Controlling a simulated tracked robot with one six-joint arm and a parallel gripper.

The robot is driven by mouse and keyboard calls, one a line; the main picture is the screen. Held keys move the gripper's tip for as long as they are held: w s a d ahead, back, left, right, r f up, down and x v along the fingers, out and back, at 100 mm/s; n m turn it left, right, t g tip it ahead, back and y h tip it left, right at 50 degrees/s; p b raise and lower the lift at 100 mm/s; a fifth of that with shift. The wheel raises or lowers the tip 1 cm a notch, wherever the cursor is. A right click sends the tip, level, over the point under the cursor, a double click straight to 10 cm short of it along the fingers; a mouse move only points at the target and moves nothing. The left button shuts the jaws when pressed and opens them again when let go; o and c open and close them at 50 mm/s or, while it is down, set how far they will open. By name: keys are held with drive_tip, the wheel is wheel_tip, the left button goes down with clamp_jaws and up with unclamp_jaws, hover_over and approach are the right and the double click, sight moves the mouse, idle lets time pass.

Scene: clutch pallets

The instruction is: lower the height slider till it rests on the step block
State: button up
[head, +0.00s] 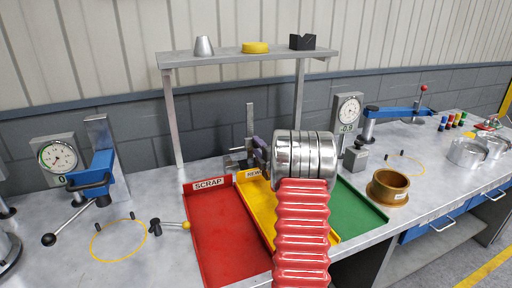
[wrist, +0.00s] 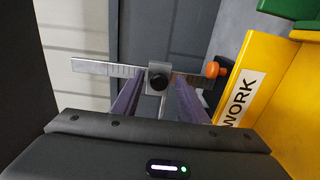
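The height gauge's upright scale (head: 250,118) stands behind the trays in the head view. In the wrist view the scale (wrist: 100,69) runs sideways. The height slider (wrist: 158,66) sits on it, with a black knob facing me. My gripper (wrist: 158,80) is open, with its purple fingers on either side of the slider and slim gaps seeming to show. In the head view my gripper (head: 260,150) is at the gauge and partly covers it. The step block is not clearly identifiable; a dark part with an orange knob (wrist: 211,69) lies at the scale's right end.
The red SCRAP tray (head: 222,235), the yellow tray (head: 258,205) and the green tray (head: 358,208) lie in front of the gauge. A shelf (head: 245,56) stands over it. A dial stand (head: 347,115) is to the right, with a brass ring (head: 388,187) nearby.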

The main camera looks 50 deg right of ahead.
drive_tip(key=shift+x, duration=0.85)
clamp_jaws()
